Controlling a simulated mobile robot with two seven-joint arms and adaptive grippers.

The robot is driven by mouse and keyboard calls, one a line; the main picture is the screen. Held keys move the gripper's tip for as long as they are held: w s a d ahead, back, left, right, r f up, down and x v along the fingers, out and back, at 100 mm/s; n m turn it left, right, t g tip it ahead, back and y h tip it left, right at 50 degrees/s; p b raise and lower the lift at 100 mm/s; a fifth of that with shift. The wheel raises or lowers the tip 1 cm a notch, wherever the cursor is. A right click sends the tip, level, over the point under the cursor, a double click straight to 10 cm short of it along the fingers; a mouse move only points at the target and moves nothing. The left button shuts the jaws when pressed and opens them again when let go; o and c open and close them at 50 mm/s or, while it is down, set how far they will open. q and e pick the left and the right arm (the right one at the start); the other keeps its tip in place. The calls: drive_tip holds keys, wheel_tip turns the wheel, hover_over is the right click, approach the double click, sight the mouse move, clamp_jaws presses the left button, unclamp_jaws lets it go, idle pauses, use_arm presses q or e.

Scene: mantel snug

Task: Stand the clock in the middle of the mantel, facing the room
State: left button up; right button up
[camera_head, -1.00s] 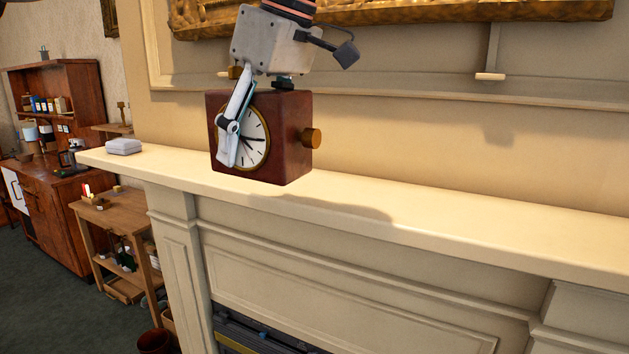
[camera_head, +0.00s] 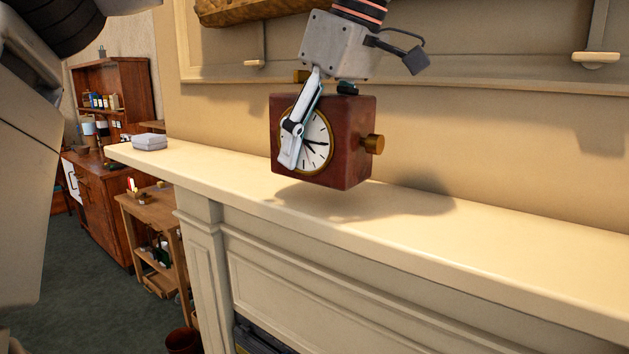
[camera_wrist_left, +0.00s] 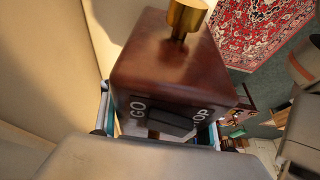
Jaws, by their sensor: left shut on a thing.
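The clock (camera_head: 352,142) is a reddish-brown wooden box with a round white dial and a brass knob on its right side. The dial faces out toward the room. My left gripper (camera_head: 318,118) comes from above and is shut on the clock, one finger across the dial; the other finger is mostly hidden behind. The clock hangs above the cream mantel (camera_head: 480,242), with its shadow on the shelf below. In the left wrist view the clock (camera_wrist_left: 165,75) shows its brass knob and white lettering, between the fingers of the gripper (camera_wrist_left: 160,130). My right gripper is not in view.
A small grey box (camera_head: 149,141) sits at the mantel's left end. The shelf to the right of the clock is bare. A gilt frame (camera_head: 240,12) hangs on the wall above. A wooden side table (camera_head: 150,210) and a cabinet (camera_head: 108,200) stand beyond the left end.

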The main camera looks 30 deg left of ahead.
sight(312, 168)
use_arm(q)
drive_tip(key=shift+f, duration=0.25)
wheel_tip(312, 168, down, 3)
drive_tip(key=shift+f+b, duration=0.1)
drive_tip(key=shift+b, duration=0.75)
drive_tip(key=shift+f, duration=0.1)
drive_tip(key=o, duration=1.6)
drive_tip(key=shift+d, duration=0.1)
drive_tip(key=shift+o, duration=0.2)
